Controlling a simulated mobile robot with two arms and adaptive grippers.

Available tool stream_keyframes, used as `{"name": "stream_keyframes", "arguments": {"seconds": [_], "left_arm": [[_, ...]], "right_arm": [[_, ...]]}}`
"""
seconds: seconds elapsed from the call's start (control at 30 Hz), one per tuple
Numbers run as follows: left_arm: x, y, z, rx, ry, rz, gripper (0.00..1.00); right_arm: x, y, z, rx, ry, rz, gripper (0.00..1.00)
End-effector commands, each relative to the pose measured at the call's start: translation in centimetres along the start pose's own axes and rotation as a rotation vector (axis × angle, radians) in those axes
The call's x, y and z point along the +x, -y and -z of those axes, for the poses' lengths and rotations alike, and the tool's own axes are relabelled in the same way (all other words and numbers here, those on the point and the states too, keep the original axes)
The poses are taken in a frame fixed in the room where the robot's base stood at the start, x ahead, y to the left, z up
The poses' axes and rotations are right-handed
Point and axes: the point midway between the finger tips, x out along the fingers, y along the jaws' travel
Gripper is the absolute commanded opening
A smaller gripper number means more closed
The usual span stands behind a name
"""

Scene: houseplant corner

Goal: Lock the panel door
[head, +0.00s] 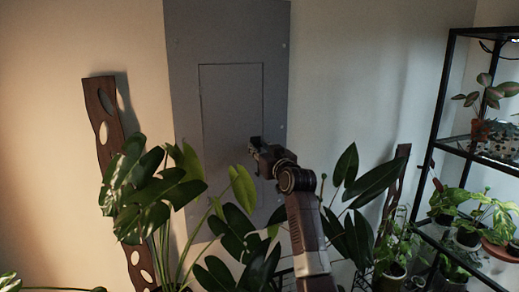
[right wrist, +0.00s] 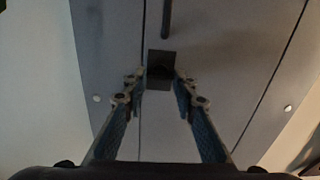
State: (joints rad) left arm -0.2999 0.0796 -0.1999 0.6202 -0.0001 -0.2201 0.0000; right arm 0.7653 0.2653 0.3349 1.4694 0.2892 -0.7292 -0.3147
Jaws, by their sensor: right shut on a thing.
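A grey panel (head: 228,40) is mounted on the wall, and its rectangular door (head: 225,90) sits flush in its frame and looks closed. My right gripper (head: 262,152) is at the door's right edge, around mid-height. In the right wrist view, the fingers of my right gripper (right wrist: 160,82) are shut on a small dark square latch (right wrist: 161,62), one finger on each side. A dark bar (right wrist: 167,18) shows just beyond the latch. In the head view the gripper hides most of the latch. My left gripper is not in view.
A broad-leaved plant (head: 150,190) stands in front of the panel's lower left, and its leaves reach below my right arm. A wooden slat (head: 103,125) leans at the left. A black shelf (head: 440,130) with potted plants stands at the right.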

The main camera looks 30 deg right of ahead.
Motion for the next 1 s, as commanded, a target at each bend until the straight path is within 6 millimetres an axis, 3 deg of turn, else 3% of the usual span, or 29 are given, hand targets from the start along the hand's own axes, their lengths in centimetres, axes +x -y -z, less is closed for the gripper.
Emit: {"name": "stream_keyframes", "arguments": {"seconds": [0.47, 1.0], "left_arm": [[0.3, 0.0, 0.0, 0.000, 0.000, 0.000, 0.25], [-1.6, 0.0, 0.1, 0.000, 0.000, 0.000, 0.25]], "right_arm": [[0.0, 0.0, 0.0, -0.373, 0.000, -0.001, 0.01], [0.0, 0.2, 0.1, -0.887, 0.001, 0.000, 0.01]]}}
